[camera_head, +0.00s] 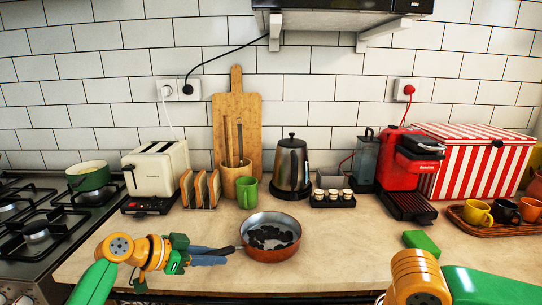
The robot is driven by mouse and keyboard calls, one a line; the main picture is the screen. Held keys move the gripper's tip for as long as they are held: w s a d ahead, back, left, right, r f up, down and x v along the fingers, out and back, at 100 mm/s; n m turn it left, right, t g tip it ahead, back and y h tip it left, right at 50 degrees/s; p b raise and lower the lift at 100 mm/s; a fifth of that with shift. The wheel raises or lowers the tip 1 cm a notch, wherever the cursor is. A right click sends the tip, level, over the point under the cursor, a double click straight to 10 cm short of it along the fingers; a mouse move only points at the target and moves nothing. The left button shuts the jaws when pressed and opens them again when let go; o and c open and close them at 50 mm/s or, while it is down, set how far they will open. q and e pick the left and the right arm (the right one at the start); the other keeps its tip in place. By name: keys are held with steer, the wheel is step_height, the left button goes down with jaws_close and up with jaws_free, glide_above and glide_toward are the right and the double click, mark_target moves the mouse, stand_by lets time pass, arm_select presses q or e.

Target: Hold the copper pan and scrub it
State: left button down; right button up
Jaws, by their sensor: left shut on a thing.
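The copper pan (285,252) sits upright on the counter near its front middle, with dark patches on its inside bottom. Its short dark handle points left toward my left gripper (215,254). My left gripper comes in from the left and is shut on the pan's handle; its fingers hide part of the handle. A green block that looks like a sponge (421,241) lies on the counter to the right of the pan, apart from it. My right arm shows at the lower right, in front of the sponge, but its gripper is not in view.
Behind the pan stand a green mug (247,193), a kettle (291,168) and a small rack of jars (332,198). A toaster (155,176) is left, a red coffee machine (405,165) right. The counter between pan and sponge is clear.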

arm_select(q)
steer(key=c, duration=0.6)
jaws_free()
